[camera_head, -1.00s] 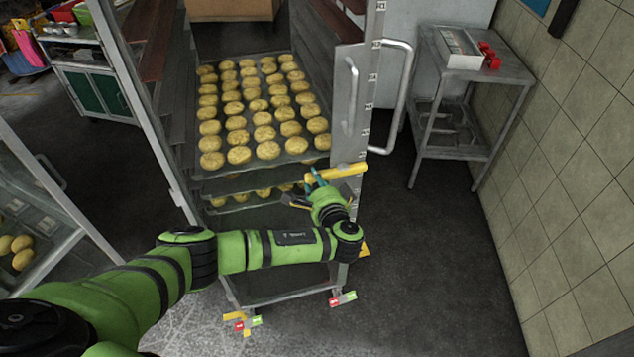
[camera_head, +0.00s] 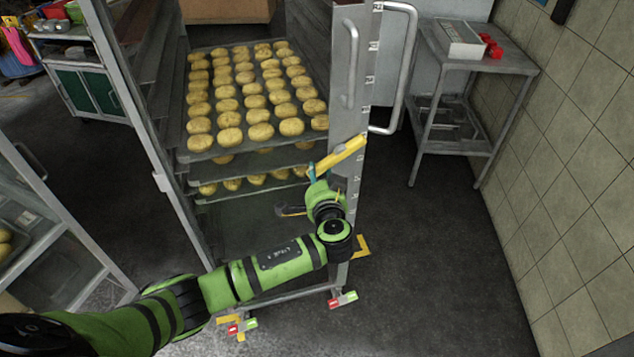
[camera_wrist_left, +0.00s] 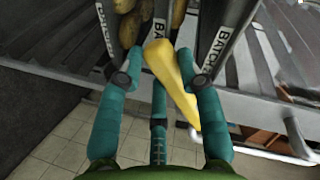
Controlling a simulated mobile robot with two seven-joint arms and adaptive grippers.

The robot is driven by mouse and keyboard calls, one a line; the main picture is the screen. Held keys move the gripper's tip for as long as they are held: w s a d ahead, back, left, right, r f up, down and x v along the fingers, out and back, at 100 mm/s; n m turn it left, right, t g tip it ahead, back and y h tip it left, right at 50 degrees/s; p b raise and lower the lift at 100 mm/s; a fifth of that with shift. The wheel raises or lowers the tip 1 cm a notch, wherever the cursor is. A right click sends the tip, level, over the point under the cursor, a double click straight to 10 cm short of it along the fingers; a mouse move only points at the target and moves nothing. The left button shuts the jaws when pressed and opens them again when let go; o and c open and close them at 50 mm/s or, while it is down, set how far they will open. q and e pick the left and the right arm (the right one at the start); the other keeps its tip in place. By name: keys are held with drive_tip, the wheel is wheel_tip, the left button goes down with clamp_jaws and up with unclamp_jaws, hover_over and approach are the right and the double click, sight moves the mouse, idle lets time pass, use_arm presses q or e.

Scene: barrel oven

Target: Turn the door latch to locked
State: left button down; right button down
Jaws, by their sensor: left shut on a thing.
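The door latch (camera_head: 342,154) is a yellow bar at the front right edge of the rack, below the tray of buns. It slants, with its right end higher than its left. My left gripper (camera_head: 314,174) is at the latch's lower left end, shut on it. In the left wrist view, the yellow latch (camera_wrist_left: 172,72) stands between the teal fingers of my left gripper (camera_wrist_left: 161,84). The fingers partly hide its grip contact in the head view. My right gripper is not in view.
The rack holds trays of buns (camera_head: 255,95). A metal door panel with a long handle (camera_head: 404,75) stands at its right. A steel table (camera_head: 480,62) with a box and red items is by the tiled wall. The floor (camera_head: 430,250) on the right is clear.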

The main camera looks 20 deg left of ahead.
use_arm(q)
drive_tip(key=shift+w+d+f+n+b, duration=0.15)
drive_tip(key=shift+n+b, duration=0.15)
drive_tip(key=shift+b, duration=0.15)
drive_tip(key=c, duration=0.8)
unclamp_jaws()
drive_tip(key=v, duration=1.2)
drive_tip(key=shift+c, duration=0.4)
